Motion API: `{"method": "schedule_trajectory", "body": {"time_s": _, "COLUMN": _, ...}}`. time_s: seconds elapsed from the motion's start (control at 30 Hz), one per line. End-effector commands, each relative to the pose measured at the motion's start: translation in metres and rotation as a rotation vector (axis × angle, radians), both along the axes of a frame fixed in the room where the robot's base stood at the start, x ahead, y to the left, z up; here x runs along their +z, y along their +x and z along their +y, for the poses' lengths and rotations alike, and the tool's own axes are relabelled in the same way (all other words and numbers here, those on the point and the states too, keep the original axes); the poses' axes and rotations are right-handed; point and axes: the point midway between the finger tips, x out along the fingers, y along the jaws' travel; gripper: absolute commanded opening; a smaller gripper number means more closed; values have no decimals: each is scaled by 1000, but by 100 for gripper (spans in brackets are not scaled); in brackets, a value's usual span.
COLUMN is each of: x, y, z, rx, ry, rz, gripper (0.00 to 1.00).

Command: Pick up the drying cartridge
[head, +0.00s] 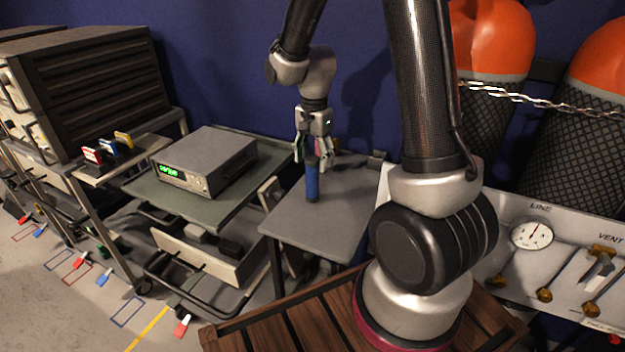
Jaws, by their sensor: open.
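A blue upright cylinder (312,184), which looks like the drying cartridge, stands on a small grey table (345,222). My gripper (311,158) points down right at the cylinder's top, with its fingers apart. The fingertips seem to be level with the top of the cylinder, one on each side. I cannot tell whether they touch it.
A green-topped cart (150,190) with a grey instrument (205,160) showing a green display stands left of the table. A white panel (545,265) with a gauge and valves is at the right. Orange-topped tanks (490,45) held by a chain stand behind it.

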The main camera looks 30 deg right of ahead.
Motion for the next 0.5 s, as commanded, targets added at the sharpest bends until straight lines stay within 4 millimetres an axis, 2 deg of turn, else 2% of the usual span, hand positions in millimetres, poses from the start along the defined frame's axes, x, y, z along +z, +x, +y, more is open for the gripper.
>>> {"method": "schedule_trajectory", "body": {"time_s": 0.5, "x": -69, "y": 5, "z": 3, "rx": 2, "ry": 1, "rz": 4, "gripper": 62}}
